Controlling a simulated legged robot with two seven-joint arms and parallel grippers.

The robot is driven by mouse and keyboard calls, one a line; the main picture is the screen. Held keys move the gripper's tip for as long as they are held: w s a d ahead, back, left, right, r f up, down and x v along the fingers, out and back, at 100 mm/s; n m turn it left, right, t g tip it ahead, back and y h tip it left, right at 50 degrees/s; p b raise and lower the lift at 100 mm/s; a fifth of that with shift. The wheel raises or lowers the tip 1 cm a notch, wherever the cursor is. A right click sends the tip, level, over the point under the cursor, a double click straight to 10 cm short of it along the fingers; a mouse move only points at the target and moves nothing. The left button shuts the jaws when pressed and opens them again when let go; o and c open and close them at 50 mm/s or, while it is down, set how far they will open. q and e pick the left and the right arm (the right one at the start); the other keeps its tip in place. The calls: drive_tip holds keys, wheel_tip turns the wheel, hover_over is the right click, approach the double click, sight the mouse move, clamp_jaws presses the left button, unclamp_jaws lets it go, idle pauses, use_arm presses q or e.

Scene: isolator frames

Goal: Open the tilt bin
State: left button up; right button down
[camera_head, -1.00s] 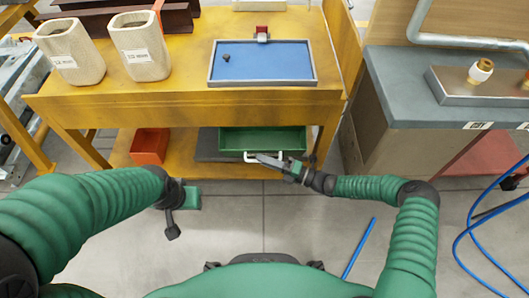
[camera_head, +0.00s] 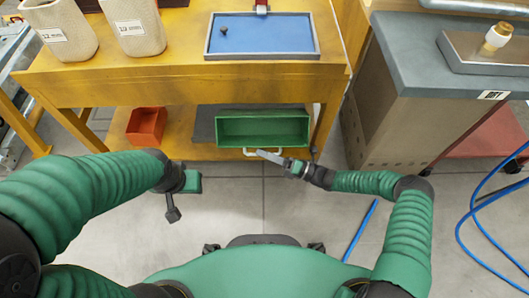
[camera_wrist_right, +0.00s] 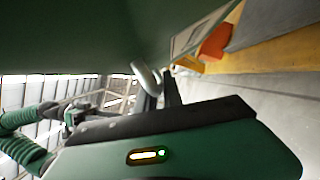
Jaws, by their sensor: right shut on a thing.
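The green tilt bin (camera_head: 262,129) sits on the lower shelf of the yellow workbench. Its top leans out toward me and its open inside shows. A white handle (camera_head: 246,152) is on its front lower edge. My right gripper (camera_head: 266,154) is at this handle, shut on it.
An orange bin (camera_head: 146,125) stands left on the same shelf. The yellow workbench (camera_head: 180,90) above carries a blue tray (camera_head: 262,36) and two pale containers (camera_head: 134,24). A grey-topped cabinet (camera_head: 420,80) stands at the right.

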drive_tip(key=c, duration=1.5)
unclamp_jaws()
drive_tip(key=shift+d, duration=0.1)
drive_tip(key=shift+s+d, duration=0.1)
drive_tip(key=shift+d, duration=0.2)
drive_tip(key=p+v, duration=0.3)
drive_tip(key=v, duration=1.3)
drive_tip(key=shift+d+f, duration=0.1)
drive_tip(key=shift+f, duration=0.05)
